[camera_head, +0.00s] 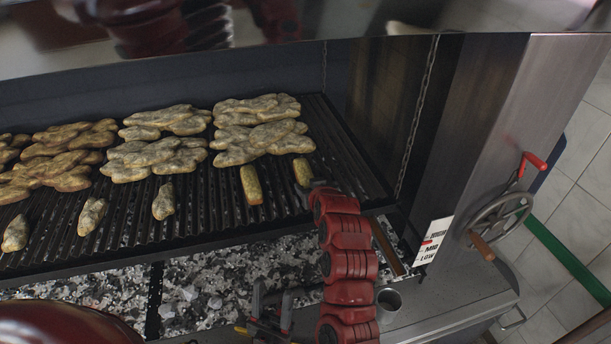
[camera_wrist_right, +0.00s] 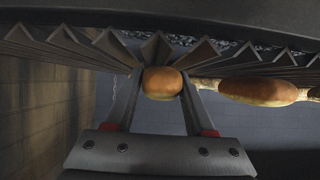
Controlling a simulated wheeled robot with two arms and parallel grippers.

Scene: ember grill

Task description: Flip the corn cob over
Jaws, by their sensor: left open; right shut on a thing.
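A corn cob (camera_head: 302,172), yellow with dark char, lies at the right end of the grill's front row. My right gripper (camera_head: 318,184) reaches it from the front. In the right wrist view, which looks upside down, my right gripper (camera_wrist_right: 162,90) is shut on a round, golden-brown end, which appears to be this corn cob (camera_wrist_right: 162,83). Its far part is hidden. A second corn cob (camera_head: 251,185) lies to its left, apart from the gripper. My left gripper (camera_head: 272,303) is open and empty, low in front of the grill, above the coal bed's front edge.
The ridged grate (camera_head: 215,205) carries several browned meat pieces (camera_head: 257,108) at the back and smaller pieces (camera_head: 92,216) in front. Coals (camera_head: 210,290) lie below. A chain (camera_head: 416,115) and a crank wheel (camera_head: 500,218) stand at the right. The grate's right strip is bare.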

